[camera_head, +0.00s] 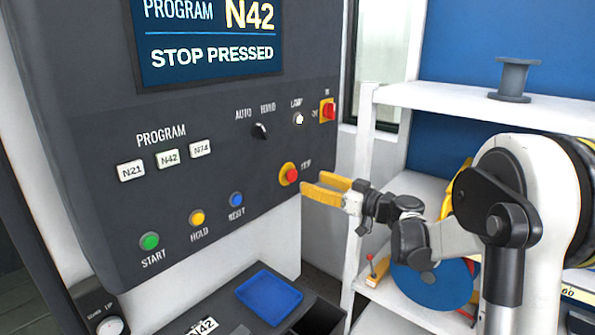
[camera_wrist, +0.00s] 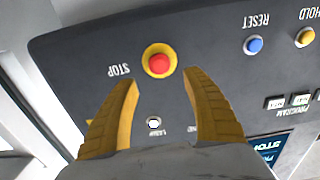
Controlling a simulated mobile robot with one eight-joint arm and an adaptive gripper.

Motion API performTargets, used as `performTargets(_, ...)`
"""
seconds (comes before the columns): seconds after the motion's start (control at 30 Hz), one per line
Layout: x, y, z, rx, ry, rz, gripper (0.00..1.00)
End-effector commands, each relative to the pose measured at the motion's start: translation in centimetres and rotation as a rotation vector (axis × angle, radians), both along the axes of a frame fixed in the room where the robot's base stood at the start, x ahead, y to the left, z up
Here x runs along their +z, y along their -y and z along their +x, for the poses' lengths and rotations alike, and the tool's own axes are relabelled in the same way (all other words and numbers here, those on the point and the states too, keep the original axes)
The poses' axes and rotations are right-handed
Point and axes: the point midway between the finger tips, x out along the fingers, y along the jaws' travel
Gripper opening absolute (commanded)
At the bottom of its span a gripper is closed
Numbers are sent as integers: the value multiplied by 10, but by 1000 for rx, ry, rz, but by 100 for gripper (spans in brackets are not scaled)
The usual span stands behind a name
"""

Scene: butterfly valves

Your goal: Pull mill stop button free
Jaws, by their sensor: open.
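The stop button (camera_head: 291,175) is a red mushroom head on a yellow ring, low on the right of the dark control panel (camera_head: 215,150). In the wrist view the stop button (camera_wrist: 158,63) sits ahead of the fingertips, roughly centred between them, with its STOP label beside it. My gripper (camera_head: 322,188) has yellow fingers and is open and empty. It is just right of the button in the head view, apart from it as far as I can tell. The wrist view also shows my gripper (camera_wrist: 160,88) with both fingers spread. The screen (camera_head: 207,40) reads STOP PRESSED and N42.
Green start (camera_head: 149,241), yellow hold (camera_head: 197,218) and blue reset (camera_head: 236,199) buttons line the panel's lower edge. A selector knob (camera_head: 261,130) and a red-yellow switch (camera_head: 328,110) are above. A blue tray (camera_head: 270,297) lies below. White shelves (camera_head: 450,103) stand at right.

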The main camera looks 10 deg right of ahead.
Motion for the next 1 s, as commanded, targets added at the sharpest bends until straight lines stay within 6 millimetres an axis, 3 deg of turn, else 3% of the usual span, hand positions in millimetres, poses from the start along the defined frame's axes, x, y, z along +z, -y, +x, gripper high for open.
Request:
performTargets(0.2, 0, -28, 37, 3, -1, 0, 57)
performTargets(0.4, 0, -45, 60, 2, -2, 0, 57)
performTargets(0.8, 0, -50, 68, 0, -3, 0, 57)
performTargets(0.87, 0, -50, 68, 0, -3, 0, 43)
performTargets(1.0, 0, -50, 68, 0, -3, 0, 0)
